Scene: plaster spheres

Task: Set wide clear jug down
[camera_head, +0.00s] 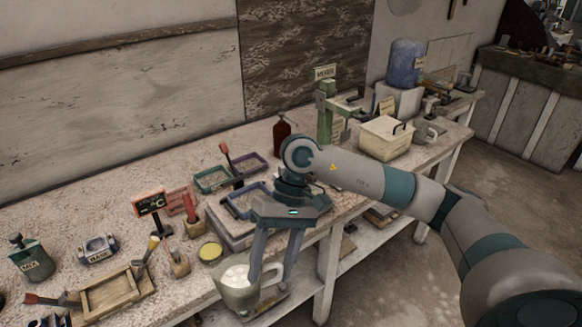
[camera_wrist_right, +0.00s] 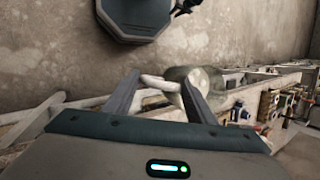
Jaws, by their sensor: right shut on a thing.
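The wide clear jug (camera_head: 235,292) is a see-through, greyish vessel with whitish contents or highlights at its mouth. It is at the front edge of the bench in the head view, and it also shows beyond the fingers in the right wrist view (camera_wrist_right: 205,76). My right gripper (camera_head: 271,282) points down and is shut on the jug, at its handle side. In the right wrist view the fingertips (camera_wrist_right: 162,83) close around the pale handle. The jug looks held in the air by the bench edge; its base is partly unclear. My left gripper is not in view.
The speckled bench (camera_head: 110,195) is crowded: a wooden tray (camera_head: 118,297), a yellow-topped tin (camera_head: 210,252), a blue-rimmed tray (camera_head: 246,202), a dark red bottle (camera_head: 282,132) and a cream box (camera_head: 386,138). A small bare patch lies left of the jug.

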